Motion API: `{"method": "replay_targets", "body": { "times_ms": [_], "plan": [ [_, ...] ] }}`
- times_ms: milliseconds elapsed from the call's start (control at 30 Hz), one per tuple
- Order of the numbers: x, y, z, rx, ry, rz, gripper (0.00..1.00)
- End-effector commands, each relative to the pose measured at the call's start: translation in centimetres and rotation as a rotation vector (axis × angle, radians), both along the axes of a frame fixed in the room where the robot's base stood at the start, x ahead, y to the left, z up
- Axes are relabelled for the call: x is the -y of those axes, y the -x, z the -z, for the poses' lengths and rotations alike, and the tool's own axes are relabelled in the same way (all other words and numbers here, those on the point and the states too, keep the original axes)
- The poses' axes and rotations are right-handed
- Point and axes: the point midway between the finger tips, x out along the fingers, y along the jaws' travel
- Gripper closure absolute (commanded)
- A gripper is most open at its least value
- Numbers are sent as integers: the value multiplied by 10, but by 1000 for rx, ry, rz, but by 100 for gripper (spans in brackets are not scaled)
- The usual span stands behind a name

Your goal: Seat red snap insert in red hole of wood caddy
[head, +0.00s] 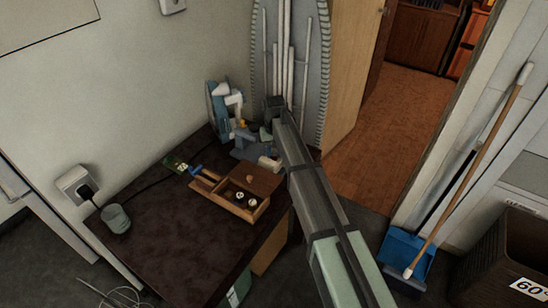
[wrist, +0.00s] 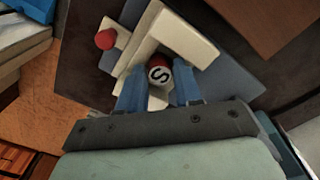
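In the wrist view, the two blue fingers of my gripper (wrist: 159,82) stand on either side of a small round piece (wrist: 159,75) with a pale face, a dark S mark and a little red at its edge. Whether the fingers touch it is unclear, and I cannot tell if it is the red snap insert. A pale angular block (wrist: 178,34) is right behind it. In the head view, my gripper is small and partly hidden by my arm. The wood caddy (head: 232,207) is an open box on the dark table, left of my arm. I cannot make out its red hole.
A blue and white device (head: 222,108) stands at the table's back. A red knob (wrist: 106,39) shows by the pale block. The dark table (head: 165,245) is clear at the front left.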

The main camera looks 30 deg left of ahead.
Motion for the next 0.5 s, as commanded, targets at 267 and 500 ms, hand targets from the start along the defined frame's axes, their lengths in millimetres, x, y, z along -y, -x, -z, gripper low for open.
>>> {"method": "replay_targets", "body": {
  "times_ms": [267,500],
  "plan": [
    [0,0,0,0,0,0,76],
    [0,0,-1,0,0,0,98]
  ]
}}
